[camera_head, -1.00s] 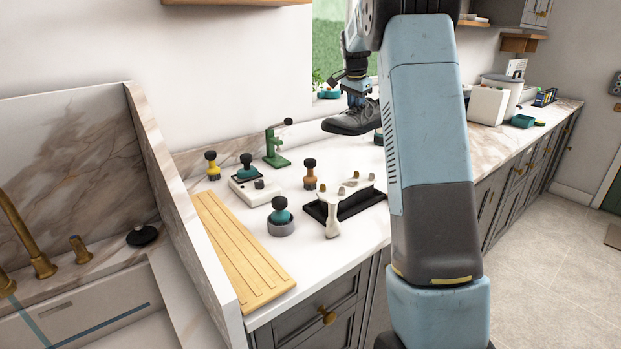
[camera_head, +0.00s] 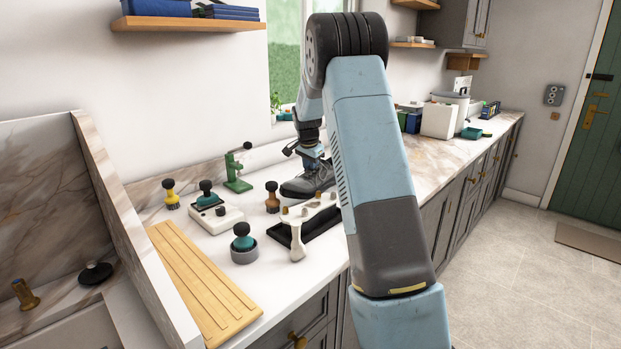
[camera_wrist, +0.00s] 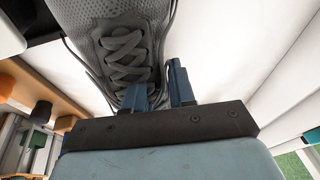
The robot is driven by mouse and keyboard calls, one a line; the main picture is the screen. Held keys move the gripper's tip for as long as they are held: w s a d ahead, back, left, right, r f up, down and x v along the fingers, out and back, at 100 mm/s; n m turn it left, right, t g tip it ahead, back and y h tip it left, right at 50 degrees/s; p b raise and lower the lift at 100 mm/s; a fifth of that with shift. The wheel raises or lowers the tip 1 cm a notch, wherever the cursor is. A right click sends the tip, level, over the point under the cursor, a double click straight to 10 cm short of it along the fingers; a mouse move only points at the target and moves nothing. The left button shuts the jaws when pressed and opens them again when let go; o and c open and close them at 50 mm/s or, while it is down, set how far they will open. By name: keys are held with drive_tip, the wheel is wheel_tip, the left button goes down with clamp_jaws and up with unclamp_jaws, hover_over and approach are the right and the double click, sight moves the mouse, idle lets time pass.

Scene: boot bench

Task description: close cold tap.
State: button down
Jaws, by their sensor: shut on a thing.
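One brass tap handle (camera_head: 25,293) stands at the left edge of the head view, by the sink. I cannot tell whether it is the cold tap, or whether it is open. The spout is out of view. My gripper (camera_head: 314,160) is far from it, over the counter at the back. It is shut on a dark grey laced shoe (camera_head: 310,181), low over the white counter; I cannot tell whether the sole touches. The wrist view shows the shoe's laces (camera_wrist: 125,48) and my blue fingers (camera_wrist: 160,88) at its edge.
Several brushes, a green stand (camera_head: 236,180) and a white boot-shaped holder on a black tray (camera_head: 322,222) crowd the counter left of and before the shoe. A wooden board (camera_head: 200,283) lies beside the upright marble panel (camera_head: 125,220). A black disc (camera_head: 95,273) lies by the sink.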

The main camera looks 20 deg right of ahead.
wheel_tip(320, 180, down, 3)
drive_tip(key=shift+f, duration=0.1)
drive_tip(key=c, duration=1)
unclamp_jaws()
drive_tip(key=shift+o, duration=0.2)
drive_tip(key=shift+s, duration=0.1)
